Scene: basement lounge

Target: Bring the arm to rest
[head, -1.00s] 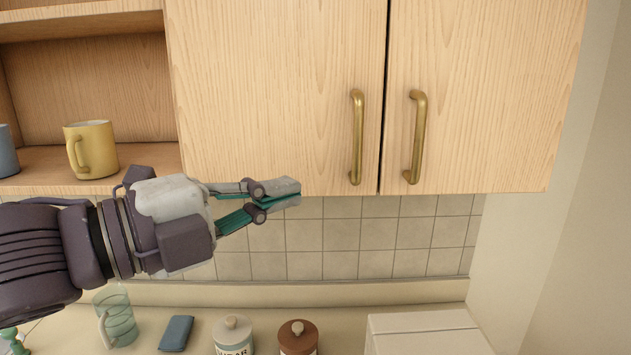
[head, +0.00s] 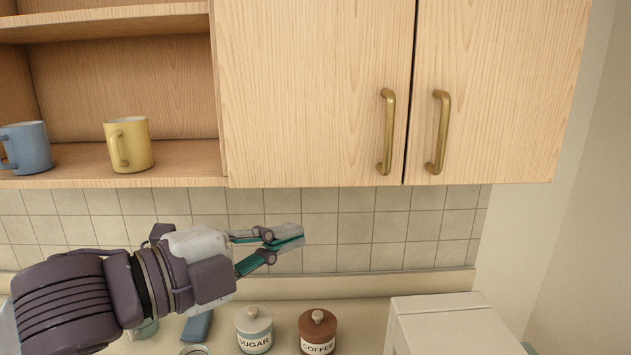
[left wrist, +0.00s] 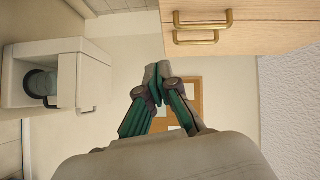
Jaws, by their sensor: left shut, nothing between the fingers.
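My left gripper (head: 303,236) reaches in from the left in the head view, in front of the tiled wall and below the wall cupboard (head: 315,95). Its fingers are together and hold nothing. In the left wrist view my left gripper (left wrist: 155,84) also shows with its fingertips meeting and empty. My right gripper is not in view.
The cupboard doors are closed, with two brass handles (head: 387,132). A blue mug (head: 30,148) and yellow mug (head: 135,148) stand on the open shelf. A sugar jar (head: 254,332), coffee jar (head: 318,335) and white box-like appliance (head: 445,325) stand on the counter below.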

